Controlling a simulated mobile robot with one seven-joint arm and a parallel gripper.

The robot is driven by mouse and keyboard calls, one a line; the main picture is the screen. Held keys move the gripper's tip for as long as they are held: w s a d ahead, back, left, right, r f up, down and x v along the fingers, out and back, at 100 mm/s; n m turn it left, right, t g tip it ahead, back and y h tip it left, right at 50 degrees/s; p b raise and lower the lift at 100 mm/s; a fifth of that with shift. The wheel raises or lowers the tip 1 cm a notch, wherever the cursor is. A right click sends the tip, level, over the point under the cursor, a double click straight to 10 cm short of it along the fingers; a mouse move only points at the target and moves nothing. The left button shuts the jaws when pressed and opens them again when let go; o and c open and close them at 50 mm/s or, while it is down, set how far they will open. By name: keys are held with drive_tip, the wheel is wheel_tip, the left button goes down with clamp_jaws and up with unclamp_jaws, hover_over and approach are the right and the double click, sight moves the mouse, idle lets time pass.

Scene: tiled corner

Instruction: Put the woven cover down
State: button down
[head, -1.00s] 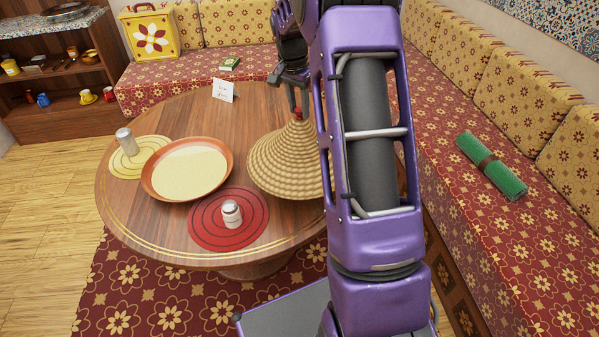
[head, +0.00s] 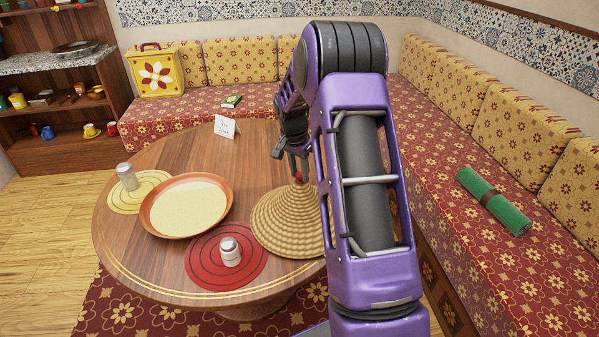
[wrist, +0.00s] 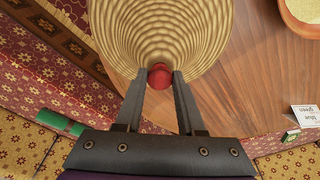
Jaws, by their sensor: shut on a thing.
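The woven cover (head: 283,222) is a tan, cone-shaped lid with a red knob at its top. In the head view it is upright at the right side of the round wooden table (head: 165,275), partly hidden behind my arm. My gripper (head: 298,172) is above it, shut on the red knob. The wrist view shows the knob (wrist: 160,76) between the two fingertips, with the cover (wrist: 160,25) spreading out beyond. I cannot tell for sure whether its rim touches the tabletop.
An orange-rimmed dish (head: 187,206) of pale grain stands left of the cover. A red mat (head: 205,270) bears a shaker (head: 230,251); a yellow mat (head: 150,198) bears another shaker (head: 126,176). A small card (head: 225,127) stands at the back. A bench (head: 440,170) runs along the right.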

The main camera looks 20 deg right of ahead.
drive_tip(key=c, duration=0.5)
unclamp_jaws()
drive_tip(key=shift+f, duration=0.1)
drive_tip(key=r, duration=0.4)
drive_tip(key=a+r+p, duration=0.1)
drive_tip(key=r, duration=0.3)
drive_tip(key=s+r, duration=0.1)
drive_tip(key=r, duration=0.3)
drive_tip(key=shift+a+r+p, duration=0.1)
drive_tip(key=shift+a+p, duration=0.15)
drive_tip(key=shift+p, duration=0.05)
